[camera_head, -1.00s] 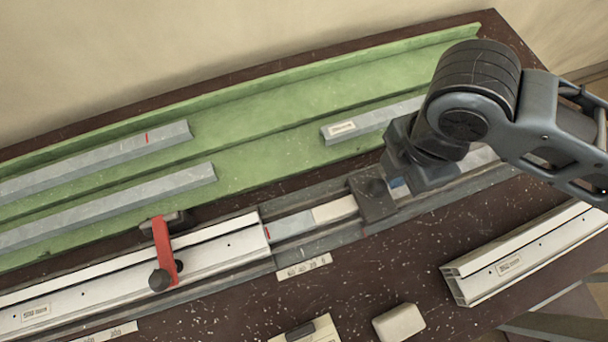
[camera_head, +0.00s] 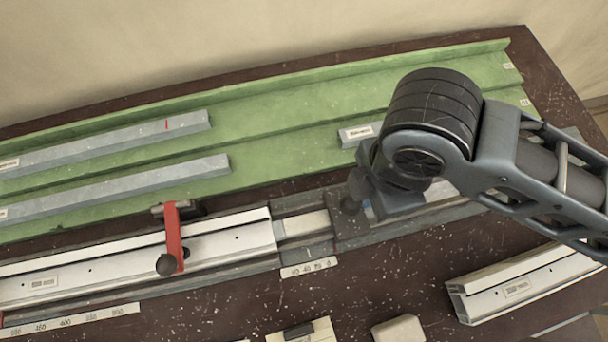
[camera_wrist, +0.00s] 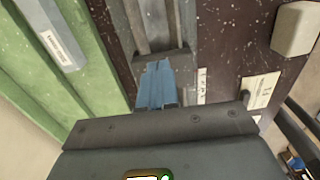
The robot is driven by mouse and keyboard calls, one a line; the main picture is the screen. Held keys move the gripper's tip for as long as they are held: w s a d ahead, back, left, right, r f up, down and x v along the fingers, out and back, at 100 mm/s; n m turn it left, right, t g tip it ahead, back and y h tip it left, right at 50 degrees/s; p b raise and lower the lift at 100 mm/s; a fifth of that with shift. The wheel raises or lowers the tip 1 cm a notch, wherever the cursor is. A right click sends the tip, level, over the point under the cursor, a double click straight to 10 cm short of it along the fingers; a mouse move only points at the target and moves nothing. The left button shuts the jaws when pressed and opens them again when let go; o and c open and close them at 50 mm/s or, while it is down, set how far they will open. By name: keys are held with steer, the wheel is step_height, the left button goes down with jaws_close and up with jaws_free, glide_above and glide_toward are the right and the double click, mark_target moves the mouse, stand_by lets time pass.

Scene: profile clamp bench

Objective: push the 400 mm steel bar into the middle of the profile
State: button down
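The white profile (camera_head: 120,268) lies in a grey channel at left, held by a red clamp (camera_head: 174,238). A short grey end of the steel bar (camera_head: 279,231) shows at the profile's right mouth; the rest is hidden inside. A pale tongue (camera_head: 306,223) meets that end and runs to a dark slide block (camera_head: 347,222) in the channel. My gripper (camera_head: 368,212) is behind the block's right side, mostly hidden by my wrist. In the wrist view its blue fingers (camera_wrist: 157,86) are together, tips at the dark block (camera_wrist: 135,66). I see nothing between them.
Grey bars (camera_head: 110,145) lie on the green rack (camera_head: 300,125) behind. A short white profile (camera_head: 525,283) lies at front right. A pale block (camera_head: 398,329) and a card (camera_head: 300,331) lie in front. Scale strips (camera_head: 308,268) lie along the channel.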

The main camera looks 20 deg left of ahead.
mark_target(335, 213)
steer(key=shift+s+a, duration=0.85)
steer(key=shift+a, duration=0.3)
steer(key=shift+s+a, duration=0.85)
steer(key=shift+a, duration=0.25)
steer(key=shift+s+a, duration=0.3)
steer(key=shift+a, duration=0.2)
steer(key=shift+d, duration=0.1)
steer(key=shift+w+d, duration=0.45)
steer(key=shift+d, duration=0.1)
step_height(335, 213, up, 7)
stand_by(0.4)
